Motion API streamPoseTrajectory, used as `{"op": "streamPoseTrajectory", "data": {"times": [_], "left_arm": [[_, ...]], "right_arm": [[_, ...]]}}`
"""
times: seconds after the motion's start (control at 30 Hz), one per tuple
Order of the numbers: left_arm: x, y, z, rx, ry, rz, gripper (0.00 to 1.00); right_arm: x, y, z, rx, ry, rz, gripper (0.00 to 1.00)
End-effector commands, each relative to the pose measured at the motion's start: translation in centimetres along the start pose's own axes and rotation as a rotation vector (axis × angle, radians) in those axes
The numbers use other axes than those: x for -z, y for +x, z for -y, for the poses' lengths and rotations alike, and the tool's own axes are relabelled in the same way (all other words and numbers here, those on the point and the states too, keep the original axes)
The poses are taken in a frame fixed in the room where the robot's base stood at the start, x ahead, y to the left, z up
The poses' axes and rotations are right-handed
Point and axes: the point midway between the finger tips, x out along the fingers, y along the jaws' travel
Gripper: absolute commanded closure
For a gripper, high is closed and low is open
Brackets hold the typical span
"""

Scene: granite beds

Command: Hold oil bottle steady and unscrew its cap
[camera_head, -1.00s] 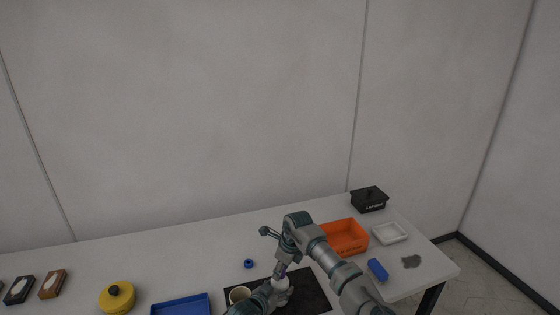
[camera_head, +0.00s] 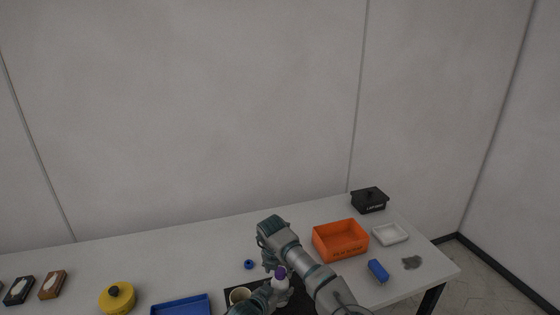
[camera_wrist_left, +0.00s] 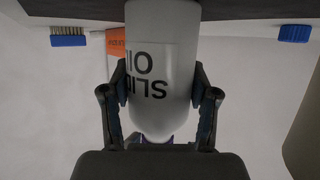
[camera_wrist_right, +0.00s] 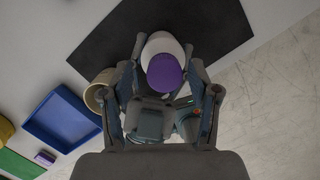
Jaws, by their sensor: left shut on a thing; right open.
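The white oil bottle (camera_head: 279,284) with its purple cap (camera_head: 281,272) stands at the front of the table over a dark mat. In the left wrist view the bottle (camera_wrist_left: 163,65) shows its black lettering upside down between my left gripper's fingers (camera_wrist_left: 160,95), which are shut on its sides. My left gripper (camera_head: 268,296) is partly hidden in the head view. My right gripper (camera_head: 270,264) is by the cap, from above. In the right wrist view the purple cap (camera_wrist_right: 165,72) is on the bottle, between the spread fingers of my open right gripper (camera_wrist_right: 166,85).
A blue tray (camera_head: 181,306) lies further left, and a small blue ring (camera_head: 249,264) behind. An orange bin (camera_head: 341,240), blue brush (camera_head: 377,270) and white dish (camera_head: 390,234) are at the right.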

Motion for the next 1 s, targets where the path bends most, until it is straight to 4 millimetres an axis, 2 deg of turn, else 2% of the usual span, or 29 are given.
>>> {"op": "streamPoseTrajectory", "data": {"times": [0.1,0.77,0.87,1.0], "left_arm": [[-0.18,0.02,-0.01,0.0,0.0,0.004,0.82],[-0.21,0.04,-0.05,-0.001,-0.001,0.004,0.82],[-0.21,0.04,-0.05,-0.001,-0.001,0.004,0.82],[-0.22,0.04,-0.03,-0.001,-0.002,0.004,0.82]], "right_arm": [[-0.07,0.05,0.07,0.01,0.044,-0.002,0.39],[0.07,0.06,0.8,0.008,0.037,-0.003,0.39],[0.07,0.06,0.8,0.008,0.037,-0.003,0.62],[0.06,0.08,0.86,0.009,0.038,-0.003,0.97]]}}
